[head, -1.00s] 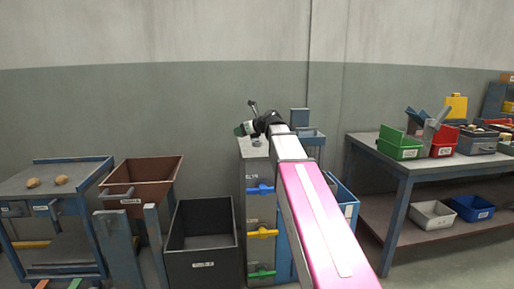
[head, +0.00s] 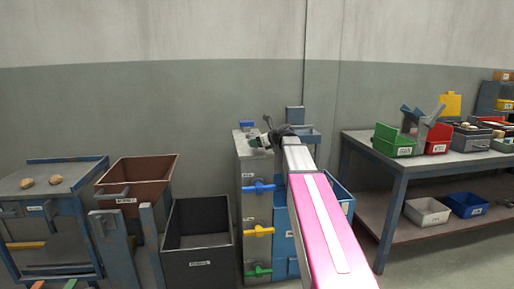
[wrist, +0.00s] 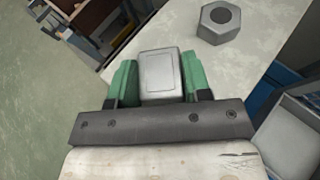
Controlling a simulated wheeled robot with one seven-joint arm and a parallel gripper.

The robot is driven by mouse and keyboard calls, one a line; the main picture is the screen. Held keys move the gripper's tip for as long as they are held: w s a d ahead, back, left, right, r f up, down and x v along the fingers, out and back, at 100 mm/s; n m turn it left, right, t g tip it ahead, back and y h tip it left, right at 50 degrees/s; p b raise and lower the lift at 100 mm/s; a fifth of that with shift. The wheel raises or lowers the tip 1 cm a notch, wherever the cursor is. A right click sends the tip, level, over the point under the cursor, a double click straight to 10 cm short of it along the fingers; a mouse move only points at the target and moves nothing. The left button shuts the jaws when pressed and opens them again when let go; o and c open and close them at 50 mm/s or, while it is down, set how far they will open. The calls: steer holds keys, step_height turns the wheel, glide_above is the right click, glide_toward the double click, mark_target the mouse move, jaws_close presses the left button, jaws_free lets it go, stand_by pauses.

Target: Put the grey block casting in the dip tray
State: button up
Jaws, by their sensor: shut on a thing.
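The grey block casting (wrist: 160,76) is a small rounded-edge block between the two green fingers of my gripper (wrist: 158,82) in the wrist view. The gripper is shut on it, with a green finger against each side. In the head view my gripper (head: 257,141) is over the top of the grey drawer cabinet (head: 247,162), and the block is too small to make out there. I cannot tell which container is the dip tray, as the labels are too small to read.
A grey hex nut piece (wrist: 221,22) lies on the cabinet top. A black bin (head: 197,262) and brown bin (head: 137,183) stand left of the cabinet. A workbench (head: 400,168) with green (head: 394,140) and red bins stands right.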

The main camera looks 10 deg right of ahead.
steer(key=shift+f, duration=1.05)
steer(key=shift+f, duration=0.1)
steer(key=o, duration=1)
